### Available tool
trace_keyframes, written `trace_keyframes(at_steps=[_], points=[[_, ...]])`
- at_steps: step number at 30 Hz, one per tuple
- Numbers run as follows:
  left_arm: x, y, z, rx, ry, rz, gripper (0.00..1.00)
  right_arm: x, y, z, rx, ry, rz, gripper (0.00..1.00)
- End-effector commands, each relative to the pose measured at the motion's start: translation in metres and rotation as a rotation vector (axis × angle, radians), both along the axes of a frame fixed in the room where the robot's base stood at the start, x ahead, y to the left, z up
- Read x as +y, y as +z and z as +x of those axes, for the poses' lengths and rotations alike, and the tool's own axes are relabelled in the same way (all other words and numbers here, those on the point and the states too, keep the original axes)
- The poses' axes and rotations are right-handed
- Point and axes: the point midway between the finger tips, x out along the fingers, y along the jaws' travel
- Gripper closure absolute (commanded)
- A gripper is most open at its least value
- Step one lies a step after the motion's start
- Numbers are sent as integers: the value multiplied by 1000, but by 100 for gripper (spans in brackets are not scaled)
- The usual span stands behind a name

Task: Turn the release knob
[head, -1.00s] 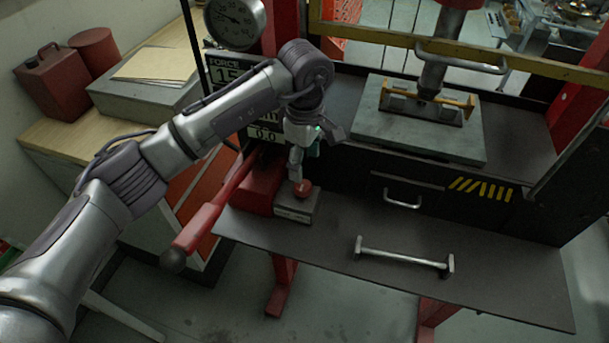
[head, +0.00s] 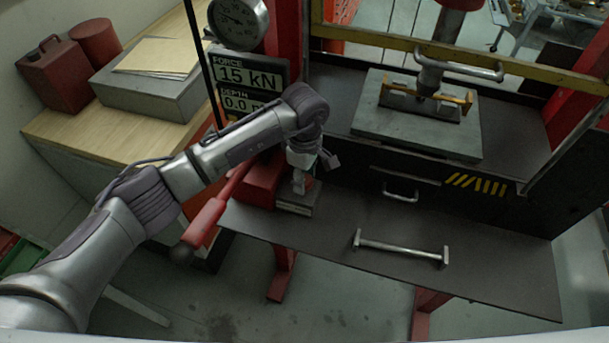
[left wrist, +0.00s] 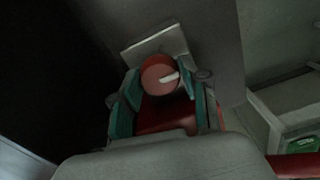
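The release knob (left wrist: 160,75) is a round red knob with a white pointer mark, on a small grey box (head: 297,207) at the left end of the dark bench. In the left wrist view the box's pale plate (left wrist: 157,44) shows behind it. My left gripper (head: 303,182) is at the knob and hides most of it in the head view. In the left wrist view its teal fingers (left wrist: 160,84) stand apart, one on each side of the knob. They look close to its sides; contact cannot be told. My right gripper is not in view.
A red lever (head: 207,222) with a dark ball end sticks out left of the box. A loose metal bar (head: 400,249) lies on the bench (head: 480,280). A display (head: 250,78) reads 15 kN. The press plate (head: 415,140) stands behind.

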Motion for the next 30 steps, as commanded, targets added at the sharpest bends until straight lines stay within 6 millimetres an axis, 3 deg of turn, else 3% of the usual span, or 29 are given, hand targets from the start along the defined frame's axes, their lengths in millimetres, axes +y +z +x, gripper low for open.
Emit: trace_keyframes(at_steps=[1, 5, 6, 17, 30], points=[[0, 0, 0, 0, 0, 0, 69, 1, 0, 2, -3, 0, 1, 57], [0, 0, 0, 0, 0, 0, 90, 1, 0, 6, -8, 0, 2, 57], [0, 0, 0, 0, 1, 0, 92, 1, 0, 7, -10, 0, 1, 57], [1, -3, 1, -1, 78, 0, 92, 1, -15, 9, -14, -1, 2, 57], [1, -6, 1, -4, 441, 1, 92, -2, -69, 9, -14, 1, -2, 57]])
